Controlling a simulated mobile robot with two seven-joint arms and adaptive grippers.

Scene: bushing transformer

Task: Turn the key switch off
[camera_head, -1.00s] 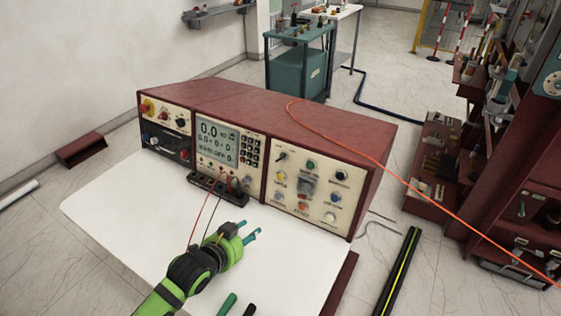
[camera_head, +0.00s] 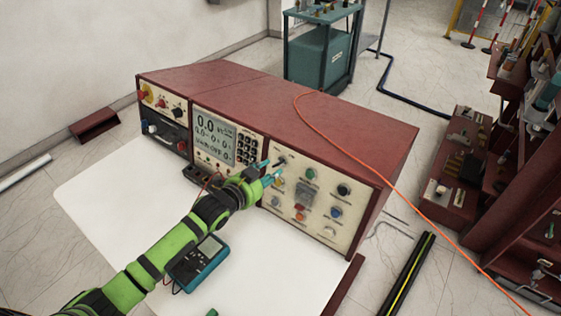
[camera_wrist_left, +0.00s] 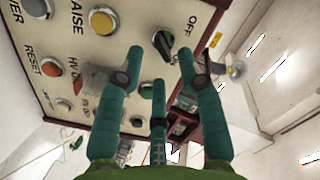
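The key switch looks to be the black knob (camera_wrist_left: 163,42) beside the OFF label in the left wrist view. In the head view the dark knob (camera_head: 280,161) is at the top left of the cream right-hand panel (camera_head: 313,228) of the red console. My left gripper (camera_head: 270,171) is just in front of that panel corner. Its teal fingers are spread and empty in the wrist view (camera_wrist_left: 160,54). The knob shows between the two upper fingertips. I cannot tell whether they touch it.
A yellow button (camera_wrist_left: 102,20) and an orange button (camera_wrist_left: 52,67) are near the fingers. A teal meter (camera_head: 198,263) lies on the white tabletop (camera_head: 262,277) beside my left arm. An orange cable (camera_head: 345,145) crosses the console. The tabletop's front right is clear.

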